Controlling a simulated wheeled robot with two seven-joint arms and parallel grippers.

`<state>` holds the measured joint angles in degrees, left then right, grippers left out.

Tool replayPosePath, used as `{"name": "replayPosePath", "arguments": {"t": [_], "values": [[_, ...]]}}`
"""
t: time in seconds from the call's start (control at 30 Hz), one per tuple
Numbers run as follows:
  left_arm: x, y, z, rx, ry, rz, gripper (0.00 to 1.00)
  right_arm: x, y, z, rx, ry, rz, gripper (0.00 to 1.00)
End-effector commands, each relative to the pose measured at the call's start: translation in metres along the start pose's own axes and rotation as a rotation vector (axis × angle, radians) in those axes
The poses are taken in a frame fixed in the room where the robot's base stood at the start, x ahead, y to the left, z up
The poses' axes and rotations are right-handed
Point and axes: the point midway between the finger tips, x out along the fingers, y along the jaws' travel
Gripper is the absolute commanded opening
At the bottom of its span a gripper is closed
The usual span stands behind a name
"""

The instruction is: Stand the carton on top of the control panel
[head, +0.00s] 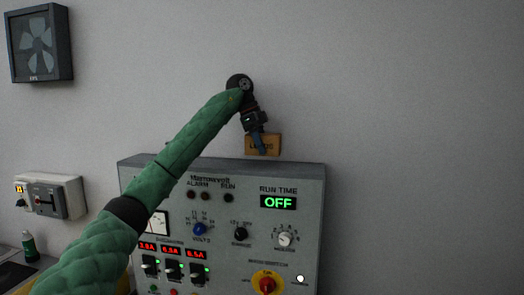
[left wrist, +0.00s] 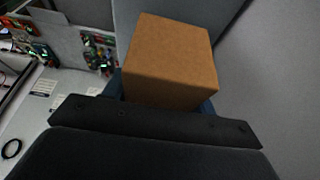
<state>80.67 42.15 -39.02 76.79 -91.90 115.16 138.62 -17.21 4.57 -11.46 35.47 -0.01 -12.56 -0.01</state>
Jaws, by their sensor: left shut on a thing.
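My left gripper (head: 259,143) comes from above, shut on the carton. In the left wrist view the carton (left wrist: 170,55) sits upright-looking between the blue fingers, which it mostly hides. The control panel is a grey box with knobs, red readouts and a green "OFF" display; my left arm covers part of its front. My right gripper is not in view.
A grey wall stands behind the panel. A fan unit (head: 40,45) hangs at upper left, and a switch box (head: 50,198) is on the wall below it. A dark green bottle (head: 29,245) stands at lower left. The wall right of the panel is clear.

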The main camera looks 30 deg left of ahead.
Motion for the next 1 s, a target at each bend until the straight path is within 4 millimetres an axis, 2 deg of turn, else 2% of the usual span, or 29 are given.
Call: {"name": "replayPosePath", "arguments": {"t": [0.17,0.53,1.0], "values": [[0.005,0.000,0.002,0.000,0.001,0.001,0.28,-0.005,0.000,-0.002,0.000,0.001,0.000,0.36],[0.031,0.000,0.013,-0.001,0.001,0.001,0.28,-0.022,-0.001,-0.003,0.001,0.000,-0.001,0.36],[0.036,0.000,0.015,-0.002,0.001,0.000,0.28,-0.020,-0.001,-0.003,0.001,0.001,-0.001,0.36]]}}
